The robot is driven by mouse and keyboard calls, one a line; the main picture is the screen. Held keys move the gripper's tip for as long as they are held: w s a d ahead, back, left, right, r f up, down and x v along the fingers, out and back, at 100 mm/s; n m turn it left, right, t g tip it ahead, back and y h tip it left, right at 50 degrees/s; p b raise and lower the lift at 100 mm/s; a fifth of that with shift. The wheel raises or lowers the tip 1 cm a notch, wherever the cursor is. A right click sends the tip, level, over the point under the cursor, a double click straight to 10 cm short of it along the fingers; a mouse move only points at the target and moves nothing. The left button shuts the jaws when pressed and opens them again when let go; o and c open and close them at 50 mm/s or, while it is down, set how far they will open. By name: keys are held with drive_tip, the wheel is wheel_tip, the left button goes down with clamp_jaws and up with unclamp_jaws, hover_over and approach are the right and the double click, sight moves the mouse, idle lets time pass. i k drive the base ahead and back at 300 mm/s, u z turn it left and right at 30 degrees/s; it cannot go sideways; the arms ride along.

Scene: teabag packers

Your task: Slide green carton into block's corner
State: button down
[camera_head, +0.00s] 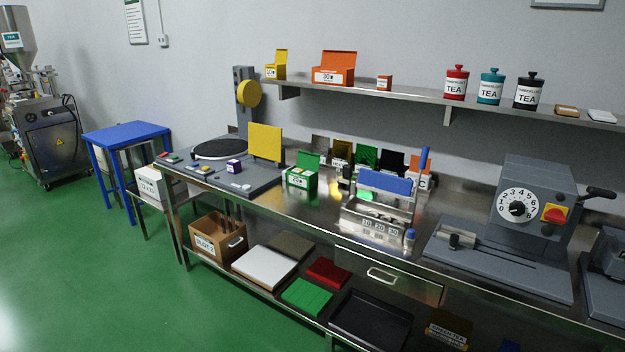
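The green carton (300,179) stands upright with its lid raised on the steel bench, just right of the grey machine base. It has a white label on its front, and pale contents show at its open top. A metal block (375,222) with small labels on its front stands to the right of the carton, apart from it, with a blue bar (385,182) above it. I cannot tell whether this is the task's block, and no corner on it shows clearly. My gripper is not in view.
Behind the carton stand several coloured cartons or cards. Left are a yellow panel (265,143) and a black turntable (220,149). Right is a grey dial machine (537,195). Bare bench (318,207) lies between carton and metal block. A shelf (430,97) runs above.

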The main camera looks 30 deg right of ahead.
sight(307, 182)
drive_tip(key=i, duration=0.9)
drive_tip(key=z, duration=0.05)
